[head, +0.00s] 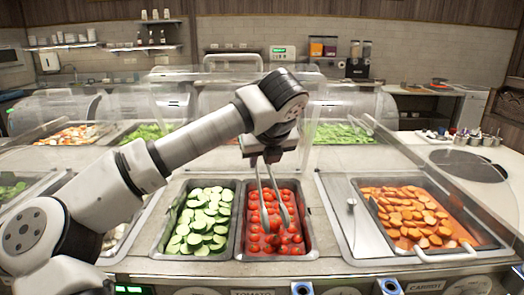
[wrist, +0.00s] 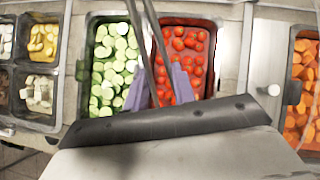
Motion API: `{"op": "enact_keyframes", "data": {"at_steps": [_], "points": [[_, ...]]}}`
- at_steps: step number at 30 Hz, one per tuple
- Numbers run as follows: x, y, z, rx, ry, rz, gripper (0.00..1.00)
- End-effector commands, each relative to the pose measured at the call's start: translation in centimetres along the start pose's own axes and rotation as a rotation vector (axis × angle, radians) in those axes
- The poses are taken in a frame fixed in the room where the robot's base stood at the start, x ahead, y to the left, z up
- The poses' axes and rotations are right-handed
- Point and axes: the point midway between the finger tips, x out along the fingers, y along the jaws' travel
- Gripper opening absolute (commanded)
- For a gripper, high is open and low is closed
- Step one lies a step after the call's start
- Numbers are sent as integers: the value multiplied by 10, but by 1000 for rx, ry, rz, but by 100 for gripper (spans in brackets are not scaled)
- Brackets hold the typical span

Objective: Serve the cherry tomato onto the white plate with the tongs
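The cherry tomatoes (head: 292,240) fill a metal well near the front middle of the counter; they also show in the wrist view (wrist: 192,45). My gripper (head: 271,156) is above the back of this well, pointing down. Its two purple-grey fingers (wrist: 161,80) close on the tongs (wrist: 158,38) from both sides. The tongs (head: 265,216) hang down over the tomatoes with their arms spread apart. I see no tomato between the tips, and I cannot tell whether they touch the tomatoes. I cannot make out the white plate in either view.
Sliced cucumber (head: 202,222) fills the well on the left. Orange carrot slices (head: 412,212) fill a wider well on the right, with a clear cover near it. A glass guard (head: 345,110) stands behind the wells. Small bins (wrist: 40,90) lie farther left.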

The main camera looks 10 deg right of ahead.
Motion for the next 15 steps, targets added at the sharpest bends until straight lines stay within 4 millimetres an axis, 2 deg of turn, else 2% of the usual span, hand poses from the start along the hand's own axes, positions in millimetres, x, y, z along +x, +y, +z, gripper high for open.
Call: {"op": "enact_keyframes", "data": {"at_steps": [6, 15], "points": [[20, 1, -15, -1, -1, 0, 22], [32, 1, -24, 0, -1, 0, 22]]}}
